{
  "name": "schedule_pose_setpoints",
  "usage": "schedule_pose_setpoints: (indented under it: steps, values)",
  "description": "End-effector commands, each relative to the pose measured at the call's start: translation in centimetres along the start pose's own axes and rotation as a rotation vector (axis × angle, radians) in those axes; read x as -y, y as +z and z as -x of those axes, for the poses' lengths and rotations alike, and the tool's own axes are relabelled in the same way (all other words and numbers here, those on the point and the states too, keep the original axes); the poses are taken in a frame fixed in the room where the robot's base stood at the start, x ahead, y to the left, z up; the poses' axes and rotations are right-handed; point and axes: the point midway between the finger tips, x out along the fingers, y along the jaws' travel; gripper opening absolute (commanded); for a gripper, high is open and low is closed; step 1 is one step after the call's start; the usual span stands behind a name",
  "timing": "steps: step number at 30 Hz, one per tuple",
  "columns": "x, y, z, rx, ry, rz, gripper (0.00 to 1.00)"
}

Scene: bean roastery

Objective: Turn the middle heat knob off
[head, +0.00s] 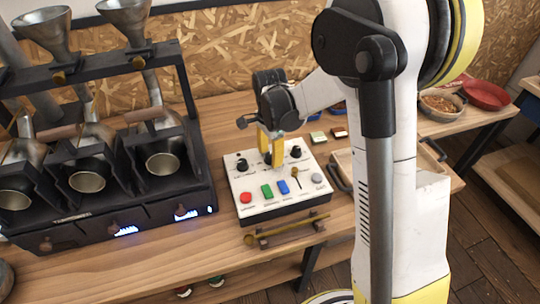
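The control panel (238,206) is a white-topped box on the wooden bench. Its back row has a black knob at the left (242,165) and a black knob at the right (296,153). The middle black knob (268,159) of that row is mostly hidden behind my gripper's fingers. My gripper (272,160) points down with its yellow fingers at this middle spot. I cannot tell if they touch or hold the knob, or how far apart they are. The panel labels are too small to read.
The panel's front row has a red button (246,197), a green switch (267,191), a blue switch (283,187), a small lever (296,178) and a grey button (317,178). A three-barrel roaster (105,210) stands left. A brass-ended tool (285,230) lies in front. A wooden tray (341,163) is right.

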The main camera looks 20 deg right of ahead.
Motion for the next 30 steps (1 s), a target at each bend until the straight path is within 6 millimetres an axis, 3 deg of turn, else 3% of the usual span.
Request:
schedule_pose_setpoints:
  steps: [1,3,4,17,30]
  values:
    - [0.0,0.0,0.01,0.0,0.0,0.0,0.27]
    - [0.0,0.0,0.01,0.0,0.0,0.0,0.05]
    - [0.0,0.0,0.01,0.0,0.0,0.0,0.0]
    - [0.0,0.0,0.02,0.0,0.0,0.062,0.0]
    - [0.0,0.0,0.02,0.0,0.0,0.411,0.0]
